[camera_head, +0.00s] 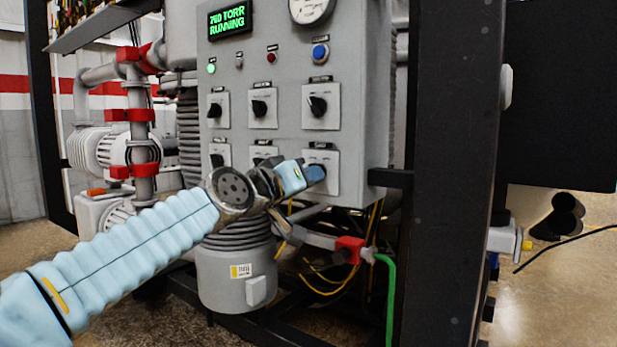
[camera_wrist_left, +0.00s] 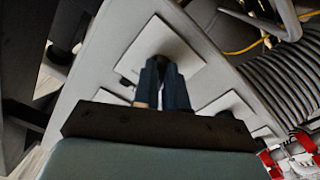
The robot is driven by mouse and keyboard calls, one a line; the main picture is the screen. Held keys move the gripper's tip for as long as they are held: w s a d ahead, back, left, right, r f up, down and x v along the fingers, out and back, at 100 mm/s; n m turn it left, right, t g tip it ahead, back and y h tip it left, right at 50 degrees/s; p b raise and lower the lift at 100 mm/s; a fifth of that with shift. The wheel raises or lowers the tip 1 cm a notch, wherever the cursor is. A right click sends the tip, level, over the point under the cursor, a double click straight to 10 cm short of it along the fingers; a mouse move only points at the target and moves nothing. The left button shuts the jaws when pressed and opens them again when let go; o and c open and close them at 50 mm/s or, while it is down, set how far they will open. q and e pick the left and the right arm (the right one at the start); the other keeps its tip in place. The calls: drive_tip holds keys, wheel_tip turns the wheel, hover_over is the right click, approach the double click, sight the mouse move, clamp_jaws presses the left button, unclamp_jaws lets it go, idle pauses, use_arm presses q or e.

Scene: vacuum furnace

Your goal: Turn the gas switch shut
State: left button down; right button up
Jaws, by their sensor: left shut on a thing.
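The grey control panel (camera_head: 280,100) carries two rows of black rotary switches on pale square plates. My left gripper (camera_head: 314,174) reaches in from the left to the lower right switch plate (camera_head: 324,187). Its fingers are shut on that plate's switch knob, which they mostly hide in the head view. In the left wrist view the fingers (camera_wrist_left: 165,82) close around the dark switch knob (camera_wrist_left: 157,60) in front of its pale plate (camera_wrist_left: 185,50). The switch labels are too small to read, so I cannot confirm which is the gas switch. My right gripper is not in view.
A black upright post (camera_head: 452,150) stands right of the panel. Other switches, including the upper right one (camera_head: 317,106), sit close above and beside my gripper. Below are a ribbed grey cylinder (camera_head: 236,280), yellow cables and a green hose (camera_head: 390,300).

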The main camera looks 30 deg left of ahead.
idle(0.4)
use_arm(q)
drive_tip(key=c, duration=1.2)
unclamp_jaws()
drive_tip(key=shift+s, duration=0.1)
drive_tip(key=s, duration=0.4)
drive_tip(key=s+b, duration=0.1)
drive_tip(key=s, duration=0.4)
drive_tip(key=s+a+b, duration=0.1)
drive_tip(key=s, duration=0.3)
drive_tip(key=shift+s, duration=0.3)
